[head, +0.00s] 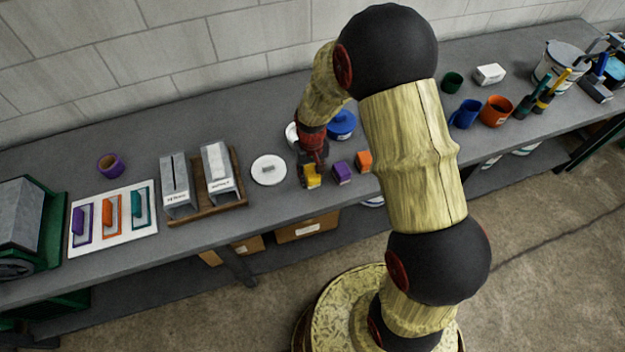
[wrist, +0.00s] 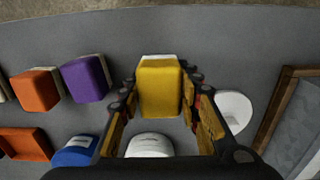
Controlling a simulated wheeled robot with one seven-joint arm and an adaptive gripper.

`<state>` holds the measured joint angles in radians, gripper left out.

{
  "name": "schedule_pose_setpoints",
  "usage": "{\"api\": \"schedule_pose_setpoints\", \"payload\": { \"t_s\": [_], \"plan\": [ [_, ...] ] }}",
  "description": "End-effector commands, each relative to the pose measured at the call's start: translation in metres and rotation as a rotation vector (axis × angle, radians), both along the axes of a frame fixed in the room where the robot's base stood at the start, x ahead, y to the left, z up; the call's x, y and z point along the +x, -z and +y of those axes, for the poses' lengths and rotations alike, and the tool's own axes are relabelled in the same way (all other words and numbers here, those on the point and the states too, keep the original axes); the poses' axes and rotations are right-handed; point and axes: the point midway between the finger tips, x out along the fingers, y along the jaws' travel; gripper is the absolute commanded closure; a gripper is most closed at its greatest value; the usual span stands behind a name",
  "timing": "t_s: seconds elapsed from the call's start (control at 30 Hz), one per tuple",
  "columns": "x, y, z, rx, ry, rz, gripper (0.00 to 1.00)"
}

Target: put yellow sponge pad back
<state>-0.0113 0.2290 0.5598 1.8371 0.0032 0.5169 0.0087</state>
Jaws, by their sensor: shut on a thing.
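The yellow sponge pad (head: 312,181) is a small block with a white layer, near the front edge of the grey bench. In the wrist view the pad (wrist: 159,88) sits between the two fingers. My gripper (head: 311,169) points down and is shut on it; in the wrist view its fingers (wrist: 160,92) flank the pad left and right. I cannot tell whether the pad touches the bench. A purple sponge pad (head: 342,173) and an orange sponge pad (head: 364,160) stand to its right, also in the wrist view as purple (wrist: 84,79) and orange (wrist: 35,91).
A white disc (head: 268,170) lies left of my gripper. A wooden board (head: 239,196) with two grey holders is further left. A blue-lidded tub (head: 341,125) stands behind. A white board (head: 88,243) carries purple, orange and teal floats. Cups (head: 496,111) stand far right.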

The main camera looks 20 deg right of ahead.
Motion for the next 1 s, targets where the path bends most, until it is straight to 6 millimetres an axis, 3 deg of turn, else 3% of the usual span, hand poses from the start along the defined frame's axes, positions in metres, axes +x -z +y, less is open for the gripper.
{"api": "schedule_pose_setpoints", "payload": {
  "t_s": [0.17,0.43,0.8,0.83,1.0],
  "plan": [
    [0.005,0.008,-0.004,0.0,0.001,-0.001,0.94],
    [0.008,0.039,-0.006,0.0,0.0,-0.001,0.94],
    [0.008,0.044,-0.006,0.0,0.0,-0.002,0.94],
    [0.008,0.044,-0.006,0.0,0.0,-0.002,0.66],
    [0.008,0.043,-0.006,0.0,0.0,-0.002,0.56]
  ]
}}
